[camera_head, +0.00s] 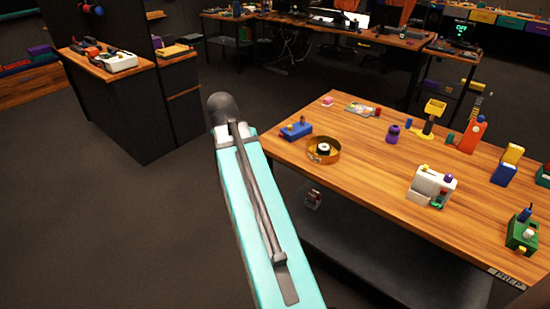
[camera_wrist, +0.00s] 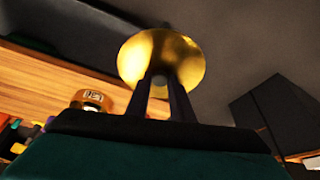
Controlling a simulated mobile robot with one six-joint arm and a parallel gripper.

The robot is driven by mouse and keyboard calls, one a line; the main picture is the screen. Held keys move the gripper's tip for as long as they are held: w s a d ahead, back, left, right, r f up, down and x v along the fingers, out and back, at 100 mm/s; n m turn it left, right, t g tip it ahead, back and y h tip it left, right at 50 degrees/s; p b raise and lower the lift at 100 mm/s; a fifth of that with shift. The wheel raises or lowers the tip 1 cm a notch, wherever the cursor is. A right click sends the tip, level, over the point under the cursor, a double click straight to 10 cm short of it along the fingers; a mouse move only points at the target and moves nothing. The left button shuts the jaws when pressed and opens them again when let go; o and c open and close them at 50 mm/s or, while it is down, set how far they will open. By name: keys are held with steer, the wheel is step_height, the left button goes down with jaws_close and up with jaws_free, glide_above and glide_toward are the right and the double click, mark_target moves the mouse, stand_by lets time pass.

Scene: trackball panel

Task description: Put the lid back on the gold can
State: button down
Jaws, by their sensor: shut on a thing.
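The gold lid (camera_wrist: 161,52) is a round, shiny disc in the wrist view. My gripper (camera_wrist: 160,82) is shut on it, with its two dark fingers at the disc's middle. The gold can (camera_head: 323,150) is low and round, near the left edge of the wooden table in the head view. Its top is open, and a white and black round thing shows inside. The can also shows in the wrist view (camera_wrist: 91,101), left of the lid and apart from it. The gripper and lid cannot be made out in the head view.
On the wooden table (camera_head: 370,190), a blue block (camera_head: 296,131) stands close left of the can. A white box (camera_head: 432,187) and a purple piece (camera_head: 393,134) stand to its right. A dark cabinet (camera_head: 125,110) is at the left. Table in front of the can is clear.

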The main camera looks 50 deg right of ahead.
steer(key=w+a+r+n+t+y, duration=0.1)
steer(key=w+a+n, duration=0.3)
steer(key=a, duration=0.7)
steer(key=w+a+r+n+t+y, duration=0.1)
steer(key=w+a+n, duration=0.4)
steer(key=a, duration=0.6)
steer(key=w+a+r+n+y, duration=0.2)
steer(key=w+a+r+n, duration=0.1)
steer(key=a, duration=0.8)
steer(key=shift+w+a+r+n+t, duration=0.25)
steer(key=shift+w+n+t, duration=0.15)
steer(key=shift+w+n, duration=0.5)
